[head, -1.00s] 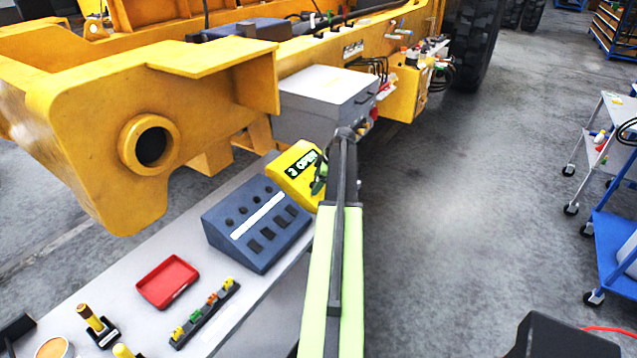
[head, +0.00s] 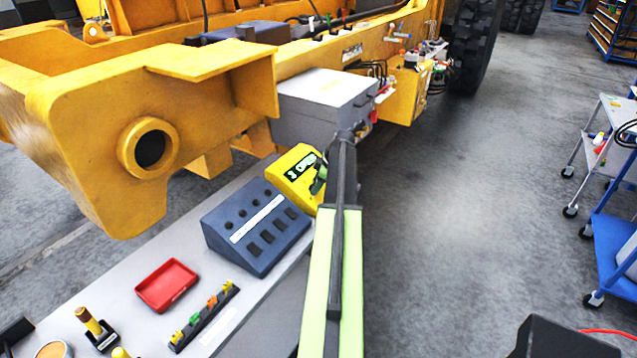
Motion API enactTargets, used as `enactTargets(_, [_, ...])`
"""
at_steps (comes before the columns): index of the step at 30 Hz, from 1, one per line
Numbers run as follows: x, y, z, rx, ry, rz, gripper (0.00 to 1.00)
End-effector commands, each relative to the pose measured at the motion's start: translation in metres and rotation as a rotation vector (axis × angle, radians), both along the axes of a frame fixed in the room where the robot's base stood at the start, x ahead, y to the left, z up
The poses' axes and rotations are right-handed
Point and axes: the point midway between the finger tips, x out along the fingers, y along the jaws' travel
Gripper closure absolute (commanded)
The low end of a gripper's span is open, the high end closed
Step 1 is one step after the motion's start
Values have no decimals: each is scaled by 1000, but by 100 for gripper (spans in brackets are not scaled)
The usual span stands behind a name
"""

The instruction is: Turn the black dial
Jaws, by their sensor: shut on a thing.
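A yellow box (head: 291,176) with a dark label reading "3" and partly covered letters stands at the far end of the grey bench. My gripper (head: 318,182) is at the right side of this box, at the end of my arm reaching in from below. It is shut at the box's sloped face. The black dial itself is hidden behind the gripper and arm, so its angle cannot be told.
A blue-grey console (head: 254,228) with small knobs and dark buttons stands left of the yellow box. A red tray (head: 166,285) and a black rack (head: 204,317) lie nearer. A grey cabinet (head: 318,105) and yellow machine frame (head: 85,130) stand behind.

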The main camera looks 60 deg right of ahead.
Motion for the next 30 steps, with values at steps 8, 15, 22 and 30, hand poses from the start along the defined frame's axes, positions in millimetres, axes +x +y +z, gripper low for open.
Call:
enactTargets(8, [1,-1,0,94,-3,-168,93])
enactTargets(15, [2,-1,0,204,-4,-365,93])
enactTargets(22, [2,-2,0,309,-6,-551,93])
enactTargets(30, [2,-2,0,409,-7,-729,93])
